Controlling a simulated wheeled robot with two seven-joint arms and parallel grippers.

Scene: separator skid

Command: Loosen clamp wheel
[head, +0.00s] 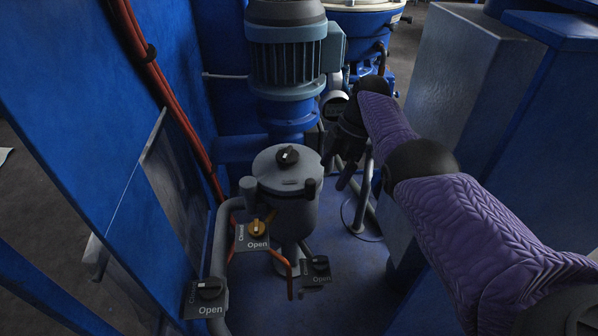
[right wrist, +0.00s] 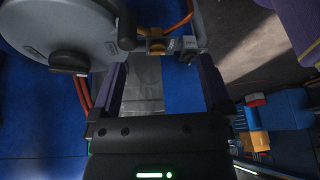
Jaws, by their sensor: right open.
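The clamp wheel (head: 287,156) is a small black knob on top of the round grey lid (head: 270,172) of a grey pot. In the right wrist view the black wheel (right wrist: 69,62) and the lid (right wrist: 40,30) are at the upper left, outside the fingers. My right gripper (head: 341,175) is to the right of the pot, fingers pointing downward, apart from the wheel. In the right wrist view my right gripper (right wrist: 162,78) is open with nothing between its fingers. My left gripper is in neither view.
A motor (head: 286,55) stands behind the pot. Valve labels with a yellow handle (head: 257,228) and black handles (head: 210,290) (head: 319,264) lie in front. Blue panel (head: 70,120) and orange hoses (head: 160,80) are left. A grey cabinet (head: 460,75) is right. The blue floor (head: 340,285) is partly clear.

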